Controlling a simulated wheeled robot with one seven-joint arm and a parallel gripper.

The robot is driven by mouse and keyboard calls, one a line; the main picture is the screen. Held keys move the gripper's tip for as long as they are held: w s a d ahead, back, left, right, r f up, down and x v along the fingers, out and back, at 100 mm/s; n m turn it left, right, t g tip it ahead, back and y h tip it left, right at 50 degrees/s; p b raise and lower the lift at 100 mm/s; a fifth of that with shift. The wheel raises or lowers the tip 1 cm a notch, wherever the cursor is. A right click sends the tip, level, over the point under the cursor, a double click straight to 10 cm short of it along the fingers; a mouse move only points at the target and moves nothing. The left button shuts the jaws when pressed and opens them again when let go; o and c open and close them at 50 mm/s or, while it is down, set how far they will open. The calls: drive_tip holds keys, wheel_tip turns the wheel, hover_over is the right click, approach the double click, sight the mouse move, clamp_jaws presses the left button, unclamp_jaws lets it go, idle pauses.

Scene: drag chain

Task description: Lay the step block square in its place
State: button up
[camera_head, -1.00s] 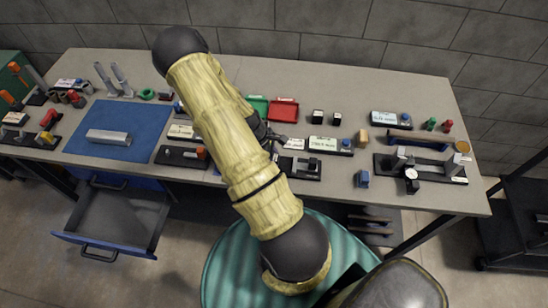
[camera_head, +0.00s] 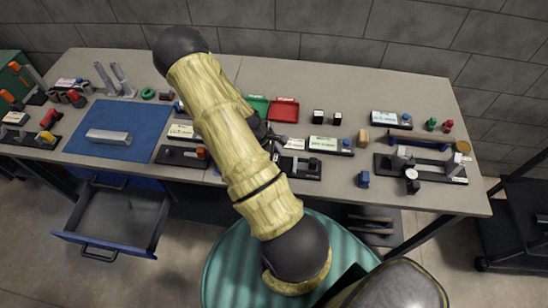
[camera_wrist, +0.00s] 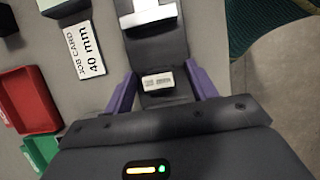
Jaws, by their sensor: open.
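My gripper (camera_wrist: 160,86) is open, with a purple finger on each side of the wrist view and nothing between the tips but the black fixture below. That fixture (camera_wrist: 160,54) carries a small printed label (camera_wrist: 157,81) and a pale metal block (camera_wrist: 147,13), cut off by the top edge. I cannot tell whether this block is the step block. In the head view the black fixture (camera_head: 307,174) sits near the table's front edge, just right of my arm, which hides most of the gripper. A grey metal bar (camera_head: 108,137) lies on the blue mat (camera_head: 135,117).
A job card reading 40 mm (camera_wrist: 84,50) and a red tray (camera_wrist: 27,100) lie left of the fixture in the wrist view. A larger gauge fixture (camera_head: 425,168) stands at the table's right, with a small blue block (camera_head: 363,179) beside it. A drawer (camera_head: 115,220) hangs open below.

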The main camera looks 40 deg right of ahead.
drive_tip(key=b+v, duration=0.3)
drive_tip(key=v, duration=1.4)
drive_tip(key=shift+r, duration=0.2)
drive_tip(key=shift+w+a, duration=0.1)
drive_tip(key=shift+w, duration=0.05)
drive_tip(key=s+a+r+m+t+y, duration=0.1)
drive_tip(key=s+a+r+m+t, duration=0.2)
drive_tip(key=a, duration=0.5)
drive_tip(key=s+a+r+m+t+y, duration=0.2)
drive_tip(key=s+a+r+m+t, duration=0.1)
drive_tip(key=a, duration=0.6)
drive_tip(key=shift+s+a+r+m, duration=0.35)
drive_tip(key=shift+r+m, duration=0.1)
drive_tip(key=shift+m, duration=0.55)
drive_tip(key=shift+w, duration=0.1)
